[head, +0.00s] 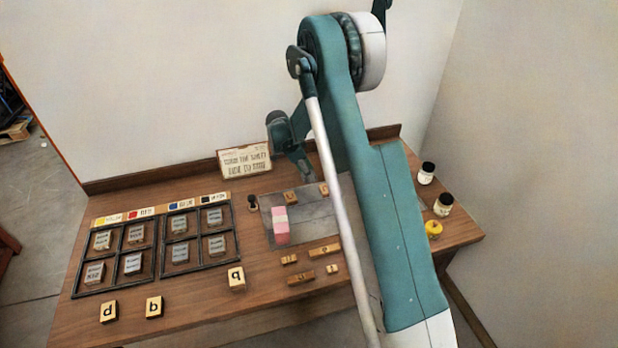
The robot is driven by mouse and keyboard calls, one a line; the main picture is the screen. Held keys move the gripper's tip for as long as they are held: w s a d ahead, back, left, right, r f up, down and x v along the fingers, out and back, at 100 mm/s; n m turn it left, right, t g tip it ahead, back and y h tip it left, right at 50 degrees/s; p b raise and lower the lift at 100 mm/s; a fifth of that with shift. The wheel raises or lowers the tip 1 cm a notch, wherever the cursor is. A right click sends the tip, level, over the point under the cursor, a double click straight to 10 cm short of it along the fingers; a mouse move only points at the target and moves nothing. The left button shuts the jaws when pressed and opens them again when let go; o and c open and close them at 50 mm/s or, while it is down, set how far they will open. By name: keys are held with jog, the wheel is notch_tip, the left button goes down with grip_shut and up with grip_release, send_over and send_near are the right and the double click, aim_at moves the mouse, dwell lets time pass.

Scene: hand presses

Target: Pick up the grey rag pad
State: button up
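The labels are too small to read, so I cannot tell which is the rag pad. A large teal arm with a pale rod covers the middle right.
A pink block (280,226) stands on a grey plate (310,224). Wooden letter blocks (154,307) lie along the front. A sign (245,161) leans at the back. Jars (443,204) and a yellow item (433,229) stand at right. A raised edge runs behind the table.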

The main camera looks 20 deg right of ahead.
dwell(0.3)
jog(key=c, duration=0.5)
jog(key=shift+c, duration=0.2)
jog(key=shift+r, duration=0.15)
notch_tip(320, 180, up, 10)
jog(key=shift+p, duration=0.35)
dwell(0.5)
